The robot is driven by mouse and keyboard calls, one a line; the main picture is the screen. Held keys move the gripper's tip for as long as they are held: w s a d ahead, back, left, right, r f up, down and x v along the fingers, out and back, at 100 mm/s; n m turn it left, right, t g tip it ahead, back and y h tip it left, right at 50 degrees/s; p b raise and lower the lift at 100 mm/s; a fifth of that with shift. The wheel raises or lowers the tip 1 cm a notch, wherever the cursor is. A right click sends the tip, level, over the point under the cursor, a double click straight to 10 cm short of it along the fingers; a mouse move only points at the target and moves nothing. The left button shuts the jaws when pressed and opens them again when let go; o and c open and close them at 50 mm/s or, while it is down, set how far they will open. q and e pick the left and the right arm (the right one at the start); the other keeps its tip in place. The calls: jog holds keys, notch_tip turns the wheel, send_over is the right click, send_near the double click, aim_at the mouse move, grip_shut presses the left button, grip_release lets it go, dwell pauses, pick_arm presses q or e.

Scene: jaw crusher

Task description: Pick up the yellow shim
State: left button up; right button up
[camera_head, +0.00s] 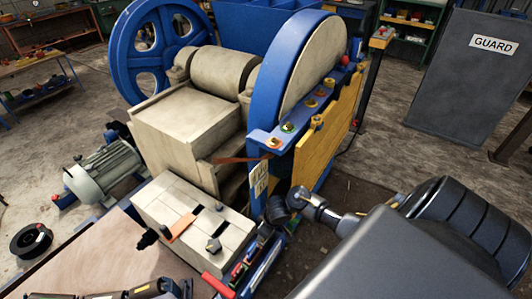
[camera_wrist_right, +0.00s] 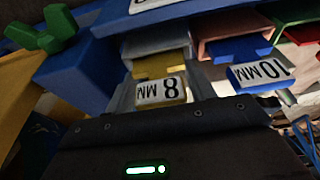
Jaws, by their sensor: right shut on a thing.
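In the right wrist view, the yellow shim (camera_wrist_right: 160,65) shows behind a pale tag reading 8 MM, which appears upside down. My right gripper (camera_wrist_right: 161,77) has its grey fingers on either side of this shim and is shut on it. The shim is still among the other shims, close to the blue rack. In the head view, the yellow shim cannot be made out and the right fingertips are hidden behind my arm. Part of my left arm shows at the bottom left edge of that view; its jaws cannot be made out.
A blue shim (camera_wrist_right: 238,50) tagged 10 MM sits just right of the yellow one. A green knobbed part (camera_wrist_right: 48,32) is at the upper left. In the head view, the crusher (camera_head: 190,125) fills the middle, with a pale slotted block (camera_head: 190,222) in front. A guard panel (camera_head: 470,85) stands right.

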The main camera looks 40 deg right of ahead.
notch_tip(320, 180, up, 10)
jog(key=p, duration=0.4)
jog(key=shift+s, duration=0.1)
